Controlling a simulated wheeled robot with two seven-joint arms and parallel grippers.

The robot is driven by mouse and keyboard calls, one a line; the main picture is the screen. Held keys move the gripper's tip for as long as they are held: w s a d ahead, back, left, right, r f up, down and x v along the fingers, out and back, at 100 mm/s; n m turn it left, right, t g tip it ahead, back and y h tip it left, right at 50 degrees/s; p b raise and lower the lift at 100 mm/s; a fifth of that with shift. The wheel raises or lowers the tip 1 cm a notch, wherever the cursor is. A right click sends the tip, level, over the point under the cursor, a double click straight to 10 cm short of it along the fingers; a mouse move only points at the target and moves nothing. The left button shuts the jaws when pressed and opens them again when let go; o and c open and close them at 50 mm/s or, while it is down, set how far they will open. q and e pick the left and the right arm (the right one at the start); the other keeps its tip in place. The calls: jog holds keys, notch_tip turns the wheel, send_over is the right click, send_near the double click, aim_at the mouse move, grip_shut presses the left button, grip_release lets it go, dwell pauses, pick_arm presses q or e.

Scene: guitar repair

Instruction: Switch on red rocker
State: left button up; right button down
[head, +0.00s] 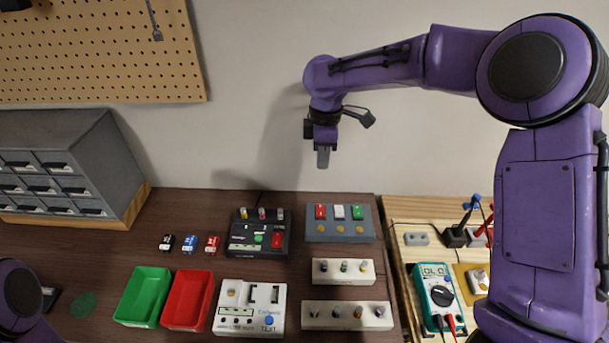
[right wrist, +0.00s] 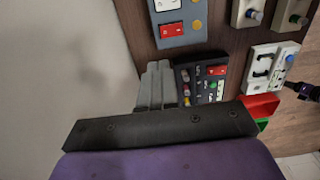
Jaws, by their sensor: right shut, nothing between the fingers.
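A red rocker (head: 320,211) sits at the left of a row with a white and a green rocker on a grey panel (head: 317,238) at the back of the table. It also shows in the right wrist view (right wrist: 172,33). Each rocker has a yellow-orange round spot in front of it. My right gripper (head: 323,160) is shut and empty, pointing down, in the air above the panel and apart from it. Its fingers (right wrist: 157,82) show in the right wrist view. Only part of my left arm shows at the lower left; its gripper is not seen.
A black box (head: 240,246) with knobs and another red switch (head: 277,240) stands left of the panel. White knob blocks (head: 320,278), a white tester (head: 225,325), green (head: 120,312) and red (head: 170,318) trays stand in front. A multimeter (head: 437,297) lies right.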

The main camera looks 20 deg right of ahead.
jog(key=p, duration=0.2)
send_over(322, 206)
jog(key=w, duration=0.1)
notch_tip(322, 206, down, 9)
jog(key=shift+r, duration=0.2)
jog(key=f, duration=0.1)
jog(key=s+f, duration=0.1)
jog(key=f+p, duration=0.1)
jog(key=shift+s+f, duration=0.35)
jog(key=shift+s, duration=0.05)
jog(key=shift+w+f, duration=0.5)
jog(key=shift+f, duration=0.05)
jog(key=shift+s+a+r+p, duration=0.15)
jog(key=shift+s+r+p, duration=0.25)
jog(key=shift+s+p, duration=0.15)
jog(key=shift+s+a, duration=0.2)
jog(key=shift+s, duration=0.05)
pick_arm(q)
jog(key=r, duration=0.1)
jog(key=s+r, duration=0.1)
jog(key=r, duration=0.2)
jog(key=shift+s+r, duration=0.4)
